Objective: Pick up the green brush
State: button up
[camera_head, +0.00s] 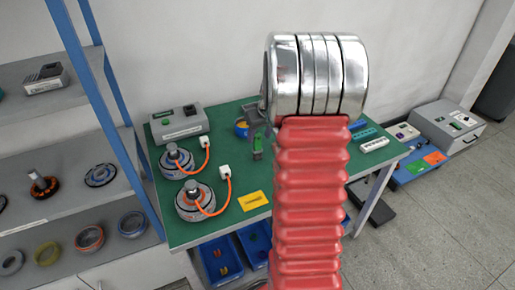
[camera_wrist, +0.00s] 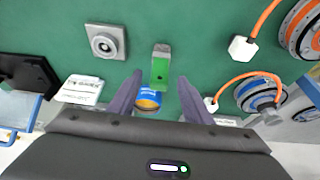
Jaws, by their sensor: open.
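The green brush (camera_wrist: 160,72), a small green block with a grey end, lies on the green table top in the wrist view, upper middle. In the head view it (camera_head: 257,144) shows just below my gripper (camera_head: 259,127). In the wrist view the two dark fingers of my gripper (camera_wrist: 160,78) are spread apart, with the brush in the gap between their tips. Nothing is held. I cannot tell how high the fingers are above the brush. My red and chrome arm hides part of the table in the head view.
A blue and yellow round can (camera_wrist: 148,99) stands close to the brush, also between the fingers. A grey square fixture (camera_wrist: 105,41) lies to the left. Motors (camera_head: 195,201) with orange cables and a yellow card (camera_head: 252,201) lie on the table (camera_head: 225,228).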

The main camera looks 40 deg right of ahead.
jog(key=shift+x, duration=2.6)
jog(key=c, duration=1)
jog(key=shift+r, duration=0.1)
jog(key=shift+c, duration=0.2)
notch_tip(320, 180, up, 10)
jog(key=shift+f, duration=0.1)
